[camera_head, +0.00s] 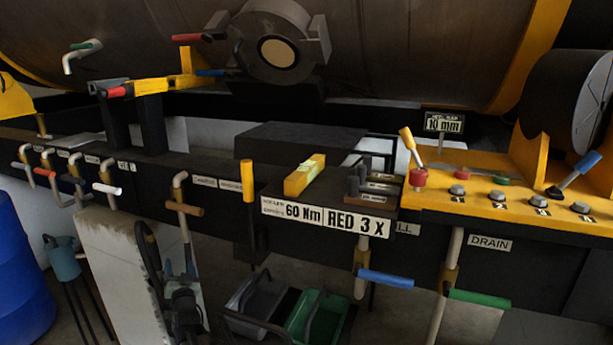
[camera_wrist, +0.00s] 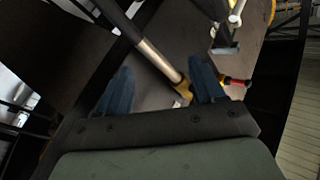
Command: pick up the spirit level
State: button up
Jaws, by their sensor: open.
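The spirit level (camera_head: 304,175) looks like a short yellow block with a pale greenish patch on top. It lies on the dark ledge just behind the white "60 Nm" label, near the middle of the head view. My gripper (camera_wrist: 160,68) shows in the wrist view with its two blue fingers spread apart and nothing held. I cannot identify the spirit level in the wrist view. A metal pipe with a yellow end (camera_wrist: 182,84) shows between and beyond the fingers there; I cannot tell its distance.
An upright yellow handle (camera_head: 247,180) stands left of the level. Small dark-grey cylinders (camera_head: 358,182) stand at its right. A yellow control panel (camera_head: 480,192) with knobs and levers lies farther right. Green and grey bins (camera_head: 318,316) sit below. A blue drum (camera_head: 22,285) stands at left.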

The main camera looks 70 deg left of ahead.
jog(key=s+a+r+n+g, duration=0.25)
jog(key=s+r, duration=0.35)
jog(key=r, duration=0.3)
jog(key=s+a+r+n+g, duration=0.2)
jog(key=s+a+r+n, duration=0.15)
jog(key=s+r, duration=0.4)
jog(key=w+a+r+m+t+h, duration=0.2)
jog(key=w+r+m+h, duration=0.1)
jog(key=w+r, duration=0.75)
jog(key=w+a+r+m+t+h, duration=0.1)
jog(key=w+r+m+t+h, duration=0.15)
jog(key=w+r, duration=0.85)
jog(key=m+t+h, duration=0.3)
jog(key=m+h, duration=0.1)
jog(key=h, duration=0.8)
send_near(307, 166)
jog(key=shift+y, duration=0.25)
jog(key=x, duration=1)
jog(key=shift+w+f, duration=0.15)
jog(key=shift+f, duration=0.2)
